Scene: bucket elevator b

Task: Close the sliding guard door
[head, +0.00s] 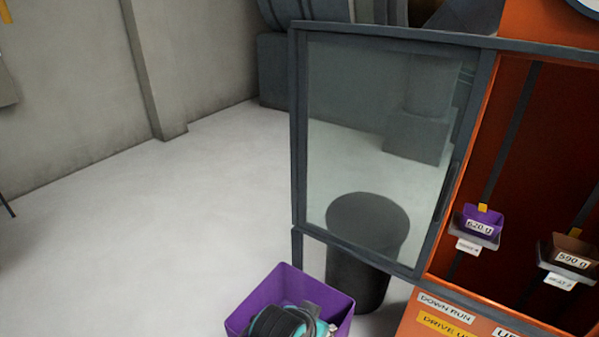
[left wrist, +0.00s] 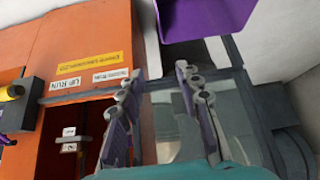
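The sliding guard door (head: 380,130) is a clear pane in a dark grey frame. In the head view it stands left of the orange cabinet opening (head: 520,130), which is uncovered at the right. A dark upright handle (head: 446,192) is on its right edge. In the left wrist view, the picture is upside down and the pane (left wrist: 172,115) shows behind the fingers. My left gripper (left wrist: 160,112) is open, with its fingers apart and nothing visible between them. Its teal and black body (head: 285,322) shows at the bottom of the head view. My right gripper is in neither view.
A purple bin (head: 262,295) stands below the door, overlapped by my left gripper in the head view. A dark cylinder (head: 362,270) is behind the pane. Inside the cabinet hang a purple bucket (head: 481,216) and a brown bucket (head: 572,250). The floor at left is clear.

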